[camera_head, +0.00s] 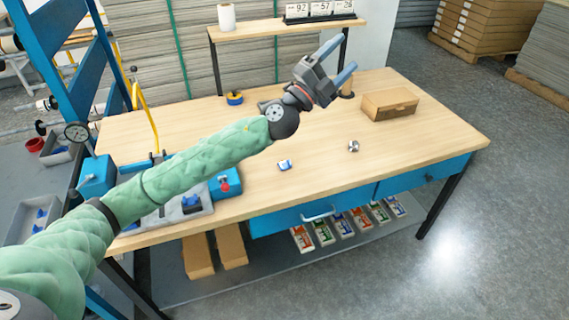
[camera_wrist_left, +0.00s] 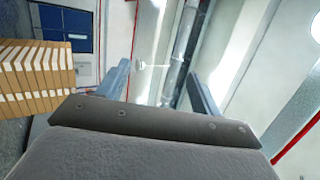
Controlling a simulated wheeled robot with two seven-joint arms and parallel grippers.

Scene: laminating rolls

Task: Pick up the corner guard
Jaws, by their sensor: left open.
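I cannot tell for certain which thing is the corner guard. A small blue and white piece (camera_head: 284,165) lies on the wooden tabletop near its front edge, and a small round metal piece (camera_head: 353,146) lies to its right. My left gripper (camera_head: 338,60) is open and empty, raised above the back of the table with its fingers pointing up and right. My right gripper is not in view.
A brown box (camera_head: 390,105) stands at the right of the workbench (camera_head: 440,140). A blue and yellow roll (camera_head: 234,98) lies at the back, below a raised shelf (camera_head: 270,29). Grey trays (camera_head: 185,213) and blue fixtures fill the left end. The middle right of the tabletop is mostly clear.

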